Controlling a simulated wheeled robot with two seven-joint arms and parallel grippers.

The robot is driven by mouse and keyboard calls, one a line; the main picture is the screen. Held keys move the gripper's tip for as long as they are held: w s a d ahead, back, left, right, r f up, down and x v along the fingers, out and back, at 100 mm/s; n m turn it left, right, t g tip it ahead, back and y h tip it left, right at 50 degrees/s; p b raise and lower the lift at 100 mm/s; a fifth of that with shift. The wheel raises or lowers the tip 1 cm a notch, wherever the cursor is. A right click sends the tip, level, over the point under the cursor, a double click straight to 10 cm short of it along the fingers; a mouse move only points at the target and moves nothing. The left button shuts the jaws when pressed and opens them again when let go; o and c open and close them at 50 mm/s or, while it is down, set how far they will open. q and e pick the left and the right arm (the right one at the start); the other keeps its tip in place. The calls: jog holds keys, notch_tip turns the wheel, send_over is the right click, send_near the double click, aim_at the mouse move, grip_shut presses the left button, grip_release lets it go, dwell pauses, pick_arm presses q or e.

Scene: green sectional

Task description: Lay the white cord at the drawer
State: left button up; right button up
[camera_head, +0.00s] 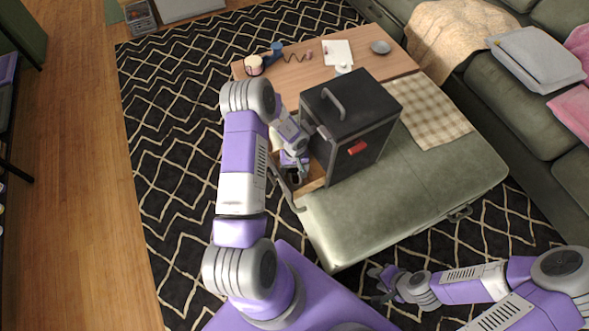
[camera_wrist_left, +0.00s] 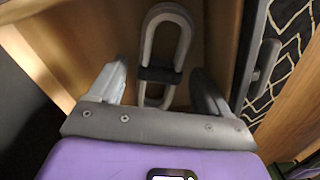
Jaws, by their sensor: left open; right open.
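The white cord (camera_wrist_left: 152,30) is a looped bundle with a dark band around its middle. In the left wrist view it lies inside the open wooden drawer (camera_wrist_left: 222,30), ahead of and between my left fingers. My left gripper (camera_wrist_left: 158,88) is open, and no part of the cord looks pinched. In the head view my left gripper (camera_head: 293,176) is down at the drawer, which juts from the left side of the black cabinet (camera_head: 350,112); the cord is hidden there. My right gripper (camera_head: 380,282) hangs low at the right, away from the drawer, open.
The drawer's handle (camera_wrist_left: 262,68) is close to my left gripper's right side. The cabinet stands on a green ottoman (camera_head: 400,205). A wooden table (camera_head: 385,62) behind holds a dark coil, cups, paper and a dish. A green sofa (camera_head: 510,120) is at the right.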

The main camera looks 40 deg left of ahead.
aim_at(295, 175)
pick_arm(q)
notch_tip(295, 175, up, 7)
jog(key=p, duration=0.3)
jog(key=shift+f, duration=0.1)
dwell(0.4)
jog(key=shift+s+d+r+m+y+p, duration=0.25)
jog(key=shift+s+d+m+y+p, duration=0.15)
jog(key=shift+s+d+y+p, duration=0.3)
jog(key=s+d+r+m+h+p, duration=0.1)
jog(key=s+d, duration=0.3)
jog(key=d, duration=0.4)
jog(key=s+d+r+m+h+p, duration=0.1)
jog(key=s+d+m+h, duration=0.1)
jog(key=s+d, duration=0.3)
jog(key=s+d+m+h, duration=0.2)
jog(key=s+d, duration=0.3)
jog(key=d, duration=0.5)
jog(key=shift+d+r+m+h+p, duration=0.3)
jog(key=shift+d+r+p, duration=0.1)
jog(key=shift+c, duration=0.3)
